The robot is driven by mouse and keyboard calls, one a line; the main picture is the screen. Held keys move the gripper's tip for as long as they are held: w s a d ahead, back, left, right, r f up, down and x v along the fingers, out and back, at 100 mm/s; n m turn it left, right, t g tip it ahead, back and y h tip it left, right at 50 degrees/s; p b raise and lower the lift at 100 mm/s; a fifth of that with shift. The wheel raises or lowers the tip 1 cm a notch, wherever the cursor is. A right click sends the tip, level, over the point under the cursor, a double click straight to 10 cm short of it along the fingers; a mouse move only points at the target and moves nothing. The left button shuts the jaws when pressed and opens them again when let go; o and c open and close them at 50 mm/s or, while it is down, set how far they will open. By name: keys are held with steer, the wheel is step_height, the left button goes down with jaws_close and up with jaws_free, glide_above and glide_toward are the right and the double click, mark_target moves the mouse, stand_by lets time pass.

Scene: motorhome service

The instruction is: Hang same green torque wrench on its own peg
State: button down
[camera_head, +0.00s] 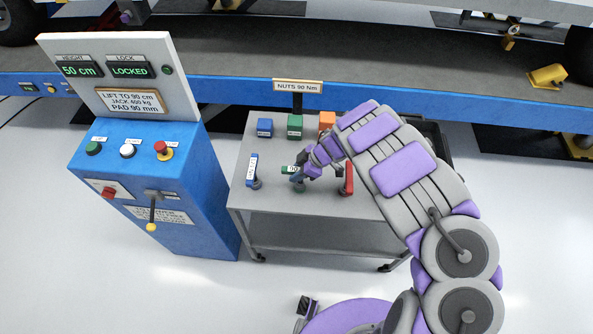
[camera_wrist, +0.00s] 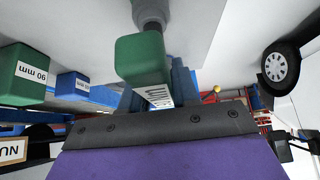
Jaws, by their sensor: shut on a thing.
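My gripper (camera_head: 298,177) is over the front middle of the grey cart and is shut on the green torque wrench (camera_head: 289,169). In the wrist view the green wrench (camera_wrist: 141,58) is close up between the jaws, with a white label on its side and a grey round part (camera_wrist: 151,12) at its far end. My fingers hide part of it in the head view. A small grey round part (camera_head: 299,188) shows just below the gripper; I cannot tell whether it is the wrench's head or a peg.
A blue wrench (camera_head: 252,169) stands left of my gripper, a red wrench (camera_head: 348,179) right of it. Blue (camera_head: 264,128), green (camera_head: 295,127) and orange (camera_head: 327,121) blocks stand behind on the cart (camera_head: 270,212). A sign (camera_head: 298,87) reads "NUTS 90 Nm". A blue console (camera_head: 140,175) stands left.

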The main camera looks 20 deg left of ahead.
steer(key=shift+f, duration=0.6)
steer(key=c, duration=0.8)
jaws_free()
steer(key=shift+o, duration=0.2)
steer(key=p+v, duration=0.1)
steer(key=v, duration=1.6)
steer(key=shift+w+d+r, duration=0.1)
steer(key=shift+w, duration=0.15)
